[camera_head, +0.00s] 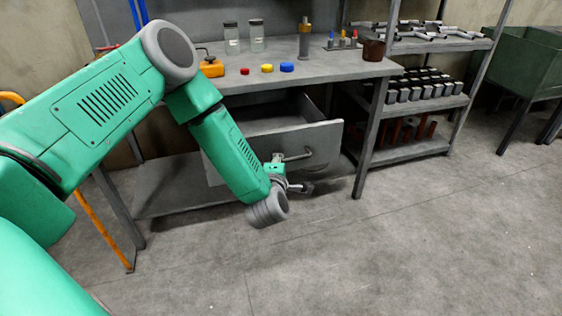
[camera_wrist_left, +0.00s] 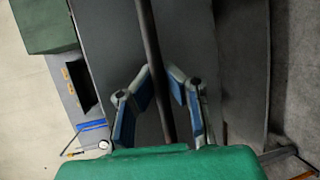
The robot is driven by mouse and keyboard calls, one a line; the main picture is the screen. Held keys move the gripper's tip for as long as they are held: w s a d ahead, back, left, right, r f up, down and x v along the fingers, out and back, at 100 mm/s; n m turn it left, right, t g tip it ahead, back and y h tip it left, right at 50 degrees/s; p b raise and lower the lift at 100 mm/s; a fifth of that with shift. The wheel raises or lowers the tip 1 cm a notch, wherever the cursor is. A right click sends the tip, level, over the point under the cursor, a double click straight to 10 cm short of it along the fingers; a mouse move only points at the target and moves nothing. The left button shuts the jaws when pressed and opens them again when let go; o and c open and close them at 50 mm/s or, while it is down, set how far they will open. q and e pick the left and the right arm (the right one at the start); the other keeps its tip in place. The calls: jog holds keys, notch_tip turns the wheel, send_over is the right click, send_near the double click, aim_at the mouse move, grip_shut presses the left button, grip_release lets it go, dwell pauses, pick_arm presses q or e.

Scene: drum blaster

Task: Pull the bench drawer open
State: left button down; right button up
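The bench drawer (camera_head: 318,142) is pulled out from under the grey bench top, with its inside showing. Its handle (camera_head: 296,156) is a curved metal bar on the drawer front. My left gripper (camera_head: 303,187) is just below the handle in the head view and looks apart from it. In the left wrist view the two fingers (camera_wrist_left: 160,78) stand apart, with a gap between their tips. A dark bar (camera_wrist_left: 148,30) runs through that gap; I cannot tell whether it is the handle or touches the fingers. My right gripper is not in view.
The bench top (camera_head: 340,67) carries jars (camera_head: 256,38), coloured caps (camera_head: 287,67) and a brown cup (camera_head: 373,49). A shelf rack (camera_head: 415,96) stands right of the bench, with a green bin (camera_head: 530,55) beyond. The floor in front is clear.

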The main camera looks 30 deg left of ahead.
pick_arm(q)
jog(key=shift+a+f, duration=0.15)
jog(key=c, duration=1.6)
grip_release()
jog(key=shift+d, duration=0.2)
jog(key=shift+s+d, duration=0.1)
jog(key=shift+s, duration=0.05)
jog(key=v, duration=1.1)
jog(key=shift+s+d, duration=0.15)
jog(key=shift+s, duration=0.1)
